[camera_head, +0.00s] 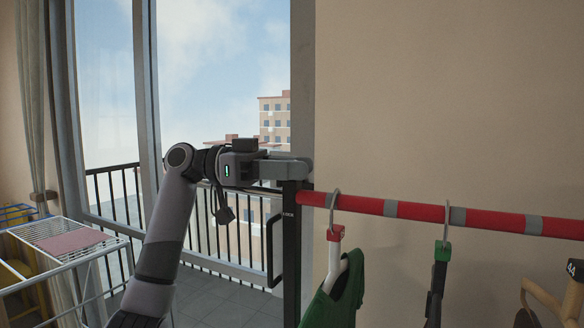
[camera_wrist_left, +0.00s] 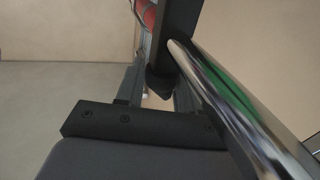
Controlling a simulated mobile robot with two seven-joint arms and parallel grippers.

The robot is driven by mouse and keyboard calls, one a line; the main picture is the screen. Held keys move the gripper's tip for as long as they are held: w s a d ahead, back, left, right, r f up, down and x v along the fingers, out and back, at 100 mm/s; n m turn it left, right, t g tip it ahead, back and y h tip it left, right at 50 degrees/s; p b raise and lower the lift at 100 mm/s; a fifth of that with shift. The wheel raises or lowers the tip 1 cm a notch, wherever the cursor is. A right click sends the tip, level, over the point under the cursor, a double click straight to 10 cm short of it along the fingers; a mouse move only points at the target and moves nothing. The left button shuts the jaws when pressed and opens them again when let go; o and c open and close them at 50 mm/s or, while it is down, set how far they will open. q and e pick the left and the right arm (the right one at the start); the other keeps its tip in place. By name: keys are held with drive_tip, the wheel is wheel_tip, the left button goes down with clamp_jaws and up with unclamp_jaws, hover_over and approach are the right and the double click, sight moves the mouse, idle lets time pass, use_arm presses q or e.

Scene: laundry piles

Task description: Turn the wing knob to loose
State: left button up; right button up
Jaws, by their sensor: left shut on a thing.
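My left gripper (camera_head: 302,168) reaches in from the left and sits at the top of a dark upright post (camera_head: 291,235), beside the left end of a red rail (camera_head: 412,210). In the left wrist view, the gripper's fingers (camera_wrist_left: 157,98) stand on either side of a small black wing knob (camera_wrist_left: 159,84) and are shut on it. In the head view the knob is hidden behind the gripper. The post carries small white lettering that I cannot read surely. My right gripper is not in view.
Hangers with a green garment (camera_head: 338,297) and other items hang from the rail to the right. A shiny metal tube (camera_wrist_left: 232,112) runs close beside the fingers in the wrist view. A white drying rack (camera_head: 68,243) stands at the left, before a glass balcony door.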

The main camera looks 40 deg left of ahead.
use_arm(q)
drive_tip(key=o, duration=0.9)
drive_tip(key=shift+o, duration=0.2)
drive_tip(key=shift+s+a+f, duration=0.1)
drive_tip(key=shift+s+a, duration=0.15)
drive_tip(key=shift+a, duration=0.1)
drive_tip(key=b+v, duration=0.2)
drive_tip(key=v, duration=0.4)
drive_tip(key=shift+a, duration=0.1)
